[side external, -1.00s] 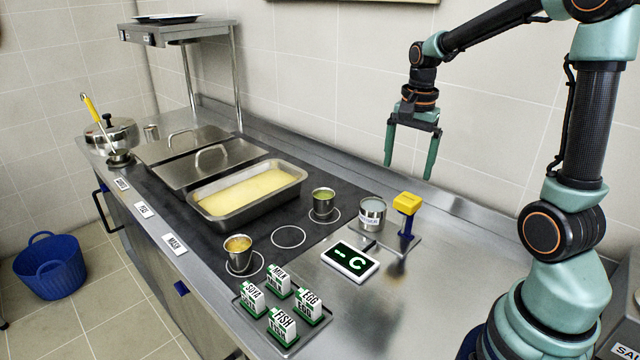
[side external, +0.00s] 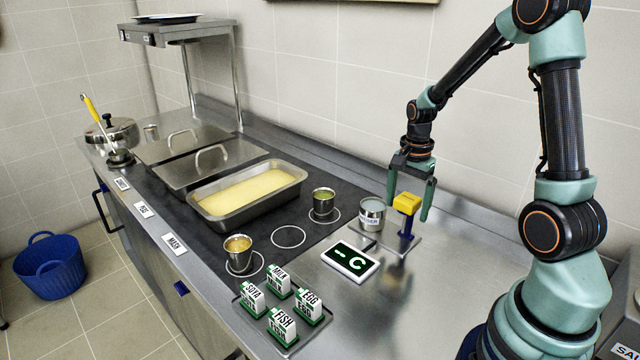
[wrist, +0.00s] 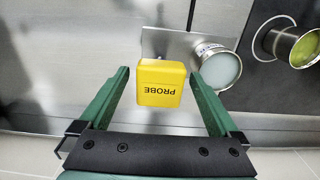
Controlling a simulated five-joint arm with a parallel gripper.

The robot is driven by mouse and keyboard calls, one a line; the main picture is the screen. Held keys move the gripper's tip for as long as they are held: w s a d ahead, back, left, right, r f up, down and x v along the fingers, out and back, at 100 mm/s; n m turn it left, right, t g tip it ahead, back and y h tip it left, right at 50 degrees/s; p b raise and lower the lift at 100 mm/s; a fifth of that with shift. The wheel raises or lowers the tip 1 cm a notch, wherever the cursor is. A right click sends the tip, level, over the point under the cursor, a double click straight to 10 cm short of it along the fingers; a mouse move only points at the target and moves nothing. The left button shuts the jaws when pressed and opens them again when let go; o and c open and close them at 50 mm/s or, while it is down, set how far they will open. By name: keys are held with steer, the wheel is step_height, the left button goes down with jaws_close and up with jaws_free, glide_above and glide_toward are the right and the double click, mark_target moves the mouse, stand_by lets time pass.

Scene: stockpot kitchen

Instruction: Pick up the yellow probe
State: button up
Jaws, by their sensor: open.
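The yellow probe (side external: 407,203) stands upright on a blue stem in a small metal tray (side external: 428,240). In the wrist view its yellow head (wrist: 161,82), lettered PROBE, lies between the fingers, with a gap on each side. My gripper (side external: 408,208) is open, its green fingers pointing down around the probe's head. In the wrist view the fingertips of my gripper (wrist: 160,78) reach about level with the head. No contact with the probe shows. The lower stem is hidden in the wrist view.
A metal can (side external: 372,213) stands in the same tray, close to the left of the probe; it also shows in the wrist view (wrist: 218,68). A thermometer display (side external: 350,262) lies in front. A green-filled cup (side external: 323,202) stands further left. The wall is behind.

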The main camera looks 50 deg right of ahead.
steer(key=shift+f, duration=1.25)
jaws_close()
steer(key=shift+r, duration=0.15)
step_height(320, 180, up, 20)
